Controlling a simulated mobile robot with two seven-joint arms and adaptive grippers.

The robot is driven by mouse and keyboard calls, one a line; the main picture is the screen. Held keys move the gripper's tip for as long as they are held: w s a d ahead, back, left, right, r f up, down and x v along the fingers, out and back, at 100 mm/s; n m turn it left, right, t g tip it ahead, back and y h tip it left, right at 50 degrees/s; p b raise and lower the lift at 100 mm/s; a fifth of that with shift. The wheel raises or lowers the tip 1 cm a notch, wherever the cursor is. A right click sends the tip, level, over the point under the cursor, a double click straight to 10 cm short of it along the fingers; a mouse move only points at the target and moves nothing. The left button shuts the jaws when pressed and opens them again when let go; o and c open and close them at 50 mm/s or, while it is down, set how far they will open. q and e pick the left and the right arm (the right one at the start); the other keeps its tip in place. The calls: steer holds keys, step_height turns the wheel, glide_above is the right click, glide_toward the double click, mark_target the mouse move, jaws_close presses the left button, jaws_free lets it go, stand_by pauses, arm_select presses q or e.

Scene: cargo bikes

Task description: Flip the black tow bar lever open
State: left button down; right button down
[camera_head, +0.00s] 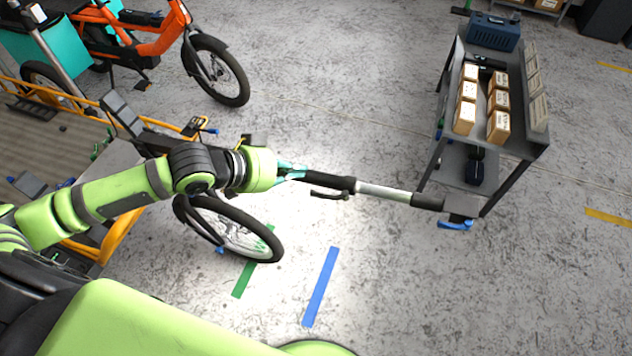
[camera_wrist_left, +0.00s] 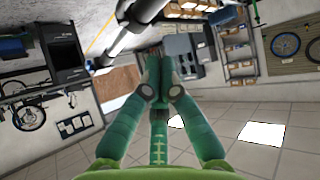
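The tow bar (camera_head: 385,192) runs across the middle of the head view, with a silver tube and black sections. A thin black lever (camera_head: 328,194) shows just under its left black section. My left gripper (camera_head: 293,171) is at the left end of the visible bar, close to the lever; contact cannot be told. In the left wrist view, the teal fingers of my left gripper (camera_wrist_left: 162,62) are together, with nothing visible between them. The bar (camera_wrist_left: 122,40) passes across the top left there, apart from the fingers in the picture. My right gripper is not in view.
A dark cart (camera_head: 472,150) with wooden boxes (camera_head: 497,103) stands beyond the bar's right end, which carries a blue piece (camera_head: 455,225). A bike wheel (camera_head: 238,228) is below my left arm. An orange bike (camera_head: 160,35) stands at upper left. Floor at lower right is clear.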

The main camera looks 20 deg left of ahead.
mark_target(326, 184)
arm_select(q)
steer(key=p+x, duration=0.1)
steer(key=x, duration=0.8)
steer(key=shift+w+d+f+p, duration=0.1)
steer(key=shift+w+d+p, duration=0.15)
steer(key=shift+p, duration=0.05)
steer(key=shift+s+a+f+p, duration=0.3)
steer(key=shift+s+f+p, duration=0.05)
steer(key=shift+s+f, duration=0.2)
steer(key=shift+s+a+f+p, duration=0.3)
steer(key=shift+s+f, duration=0.2)
steer(key=shift+s, duration=0.05)
steer(key=shift+s+a+f, duration=0.15)
steer(key=shift+s, duration=0.1)
steer(key=shift+s+a+f, duration=0.1)
